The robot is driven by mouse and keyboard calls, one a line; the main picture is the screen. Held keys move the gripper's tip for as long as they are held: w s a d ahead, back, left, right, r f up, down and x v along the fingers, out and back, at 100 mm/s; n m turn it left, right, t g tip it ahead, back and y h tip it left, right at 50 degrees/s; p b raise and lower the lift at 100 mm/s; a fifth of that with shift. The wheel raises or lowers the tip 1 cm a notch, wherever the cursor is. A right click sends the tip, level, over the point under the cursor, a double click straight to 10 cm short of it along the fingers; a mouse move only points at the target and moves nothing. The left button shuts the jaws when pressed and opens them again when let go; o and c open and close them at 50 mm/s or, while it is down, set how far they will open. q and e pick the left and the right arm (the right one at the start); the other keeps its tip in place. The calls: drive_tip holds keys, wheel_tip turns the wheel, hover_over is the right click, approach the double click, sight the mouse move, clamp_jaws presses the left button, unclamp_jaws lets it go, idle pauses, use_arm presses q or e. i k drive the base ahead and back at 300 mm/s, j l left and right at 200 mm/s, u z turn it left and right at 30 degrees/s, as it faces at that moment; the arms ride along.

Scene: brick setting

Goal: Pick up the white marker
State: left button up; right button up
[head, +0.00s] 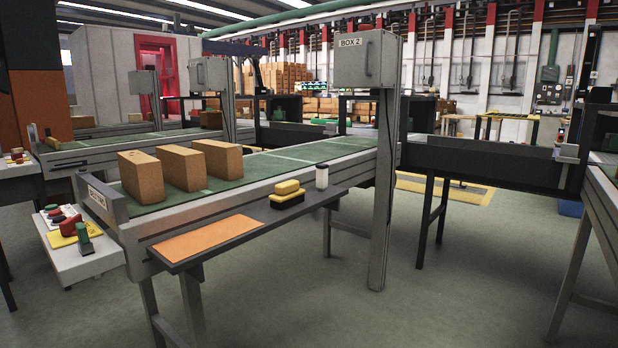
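A small upright white cylinder (322,178) stands at the far end of a narrow dark side shelf (255,213). It looks like the white marker, but it is too small to be sure. Next to it, on its left, are stacked yellow and black blocks (287,194). Neither of my grippers shows in the head view.
An orange mat (208,237) lies on the shelf's near end. The shelf runs along a conveyor (250,178) carrying three brown bricks (181,167). A grey post with a BOX 2 case (367,60) stands right of the cylinder. The floor (300,300) in front is clear.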

sight(322, 170)
drive_tip(key=i, duration=0.95)
drive_tip(key=z, duration=0.05)
